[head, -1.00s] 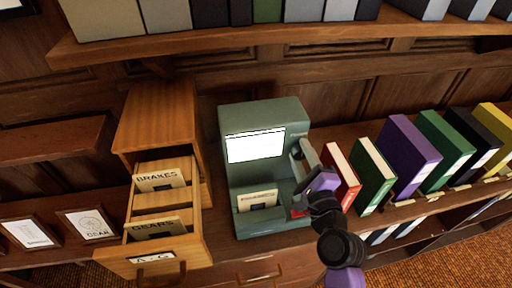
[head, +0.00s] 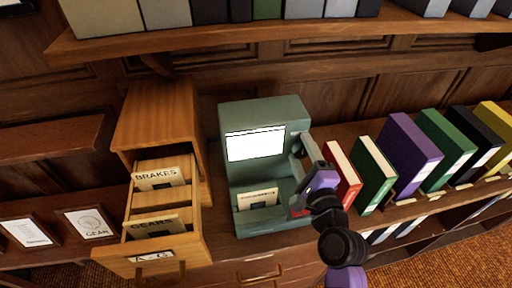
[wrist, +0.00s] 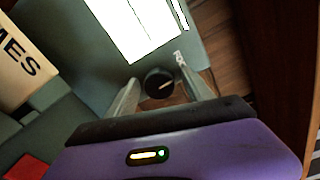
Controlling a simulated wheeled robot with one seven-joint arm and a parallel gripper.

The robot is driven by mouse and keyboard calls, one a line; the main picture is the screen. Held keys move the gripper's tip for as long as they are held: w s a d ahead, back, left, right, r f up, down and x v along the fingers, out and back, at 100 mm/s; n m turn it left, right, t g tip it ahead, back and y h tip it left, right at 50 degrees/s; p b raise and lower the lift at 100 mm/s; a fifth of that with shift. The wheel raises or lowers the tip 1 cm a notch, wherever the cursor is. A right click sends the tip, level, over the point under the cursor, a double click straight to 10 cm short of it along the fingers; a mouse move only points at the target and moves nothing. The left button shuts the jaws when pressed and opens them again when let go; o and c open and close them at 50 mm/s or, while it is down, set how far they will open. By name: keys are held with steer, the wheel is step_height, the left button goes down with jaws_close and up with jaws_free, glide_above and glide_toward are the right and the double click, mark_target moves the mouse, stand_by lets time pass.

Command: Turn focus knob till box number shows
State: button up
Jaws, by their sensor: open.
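A grey-green reader (head: 260,112) stands on the counter with a bright screen (head: 255,145). The screen looks white, and no readable number shows on it. A card (head: 258,199) sits in its lower tray; in the wrist view a card (wrist: 20,68) shows the letters "MES". The dark round focus knob (wrist: 159,83) with a pale pointer line shows in the wrist view, on the reader's side beside the screen. My open gripper (wrist: 160,88) has one finger on each side of the knob; contact is unclear. In the head view my gripper (head: 304,158) hides the knob.
An open card drawer (head: 155,235) with "BRAKES" and "GEARS" dividers stands left of the reader. Upright binders, red (head: 341,172), green (head: 372,175) and purple (head: 410,150), stand close right of my arm. A shelf (head: 290,45) runs above.

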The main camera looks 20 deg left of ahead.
steer(key=n+b, duration=0.1)
steer(key=n, duration=0.1)
steer(key=f+n+b, duration=0.1)
steer(key=n, duration=0.1)
steer(key=shift+b, duration=0.35)
steer(key=n+b, duration=0.3)
steer(key=n, duration=0.2)
steer(key=shift+r+b, duration=0.1)
steer(key=shift+b, duration=0.25)
steer(key=n+b, duration=0.3)
steer(key=n, duration=0.1)
steer(key=shift+n+b, duration=0.3)
steer(key=shift+n, duration=0.1)
steer(key=shift+r+n+b, duration=0.3)
steer(key=shift+n+b, duration=0.1)
steer(key=shift+n, duration=0.6)
steer(key=shift+c, duration=0.2)
jaws_close()
